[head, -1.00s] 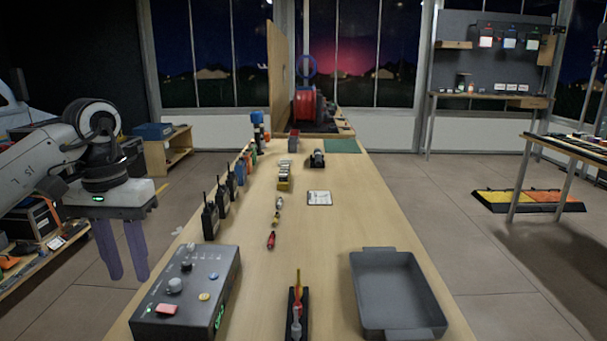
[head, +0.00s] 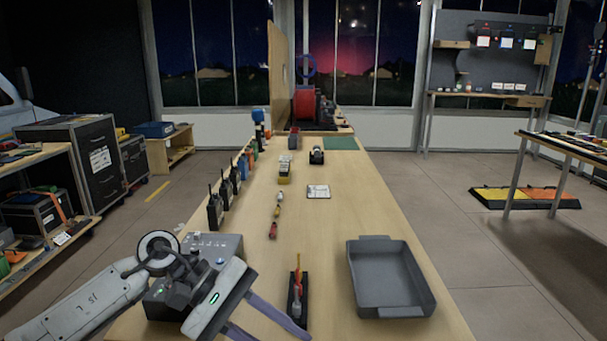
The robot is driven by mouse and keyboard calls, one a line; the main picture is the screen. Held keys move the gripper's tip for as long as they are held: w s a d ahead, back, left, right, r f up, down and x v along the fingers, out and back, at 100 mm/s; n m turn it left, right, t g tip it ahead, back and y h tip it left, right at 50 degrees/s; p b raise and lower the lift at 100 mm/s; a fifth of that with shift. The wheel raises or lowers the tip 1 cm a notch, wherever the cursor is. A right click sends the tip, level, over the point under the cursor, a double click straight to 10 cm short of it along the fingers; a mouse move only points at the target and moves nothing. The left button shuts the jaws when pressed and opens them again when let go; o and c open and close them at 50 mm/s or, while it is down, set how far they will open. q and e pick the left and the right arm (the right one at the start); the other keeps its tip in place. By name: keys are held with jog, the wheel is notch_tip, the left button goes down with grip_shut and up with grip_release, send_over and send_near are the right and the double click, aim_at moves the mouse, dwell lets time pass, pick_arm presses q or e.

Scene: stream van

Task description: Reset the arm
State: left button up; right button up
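My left arm comes in from the lower left, low over the near left part of the long wooden table (head: 345,225). My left gripper (head: 272,332) has two purple fingers spread apart, pointing to the lower right, with nothing seen between them. The tips run close to the bottom edge of the picture. My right gripper is not in view.
A black stand (head: 298,290) with an orange-tipped item is just right of the gripper. A grey tray (head: 388,240) stands at right. Several radios (head: 226,188) line the left edge. Small coloured items (head: 273,230) lie mid-table. Bare table lies between tray and card (head: 318,191).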

pick_arm(q)
jog(key=s+d+r+n+t+h, duration=0.35)
jog(key=d+n+h, duration=0.5)
jog(key=n, duration=0.55)
jog(key=w+a+f+n+t+y, duration=0.1)
jog(key=a+f+n+t+y, duration=0.55)
jog(key=n, duration=1.15)
jog(key=w+a+f+n+t+y, duration=0.2)
jog(key=a+f+n+t+y, duration=0.45)
jog(key=n, duration=1.05)
jog(key=s+a+f+n+g+y, duration=0.2)
jog(key=s+a+f+n+g, duration=0.1)
jog(key=s+f+n, duration=0.4)
jog(key=s+a+f+n+g+y, duration=0.1)
jog(key=s+a+f+n+g, duration=0.2)
jog(key=s+f, duration=0.8)
notch_tip(320, 180, down, 2)
jog(key=a+n, duration=0.2)
jog(key=n, duration=0.2)
jog(key=shift+s+f+n+y+p, duration=0.15)
jog(key=shift+s+n+y+p, duration=0.15)
jog(key=shift+n+y, duration=0.1)
